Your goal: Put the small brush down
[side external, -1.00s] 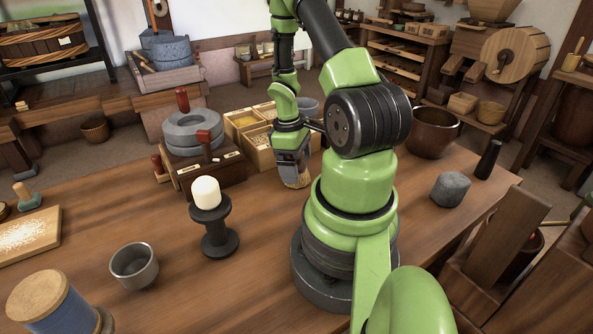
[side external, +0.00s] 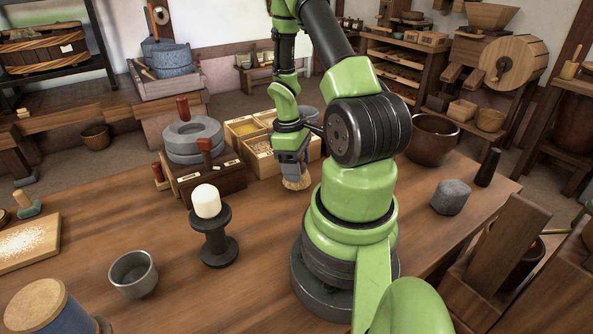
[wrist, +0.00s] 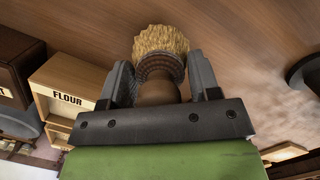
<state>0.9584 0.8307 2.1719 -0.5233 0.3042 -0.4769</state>
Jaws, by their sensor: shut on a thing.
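The small brush has tan bristles (side external: 296,183), and its round brown handle (wrist: 158,92) shows between the fingers in the wrist view. My gripper (side external: 291,168) is shut on the brush and holds it bristles down, low over the wooden table (side external: 270,260). In the wrist view my gripper (wrist: 160,80) has one grey finger on each side of the brush. I cannot tell whether the bristles touch the table.
The hand quern (side external: 193,138) and the open wooden boxes (side external: 262,160) stand close behind and left of the brush. A candle on a black stand (side external: 212,225), a grey cup (side external: 133,273) and a grey stone (side external: 451,197) are on the table. The front middle is clear.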

